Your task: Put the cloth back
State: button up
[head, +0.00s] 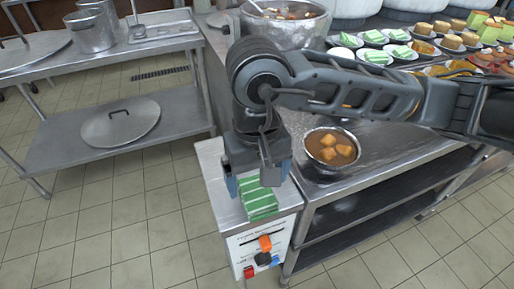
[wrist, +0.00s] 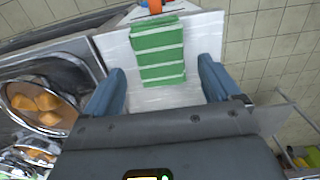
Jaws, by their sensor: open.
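A folded green cloth with white stripes (head: 259,200) lies on the pale top of a small control unit (head: 226,205) at the end of the metal counter. In the wrist view the cloth (wrist: 159,50) lies between and beyond my fingertips. My gripper (head: 258,183) points down over the control unit, just above or behind the cloth. In the wrist view its two blue fingers (wrist: 163,80) are wide apart with nothing held between them. I cannot tell the exact height of the fingers above the cloth.
A metal bowl of orange chunks in broth (head: 332,149) stands on the counter right of my gripper. A large pot (head: 286,25) and several small plates of food are behind. A side table (head: 110,60) with a lid (head: 121,122) on its lower shelf stands left, across open floor.

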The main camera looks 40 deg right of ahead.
aim_at(257, 191)
notch_tip(257, 191, up, 8)
jog(key=shift+r, duration=0.2)
dwell(1.4)
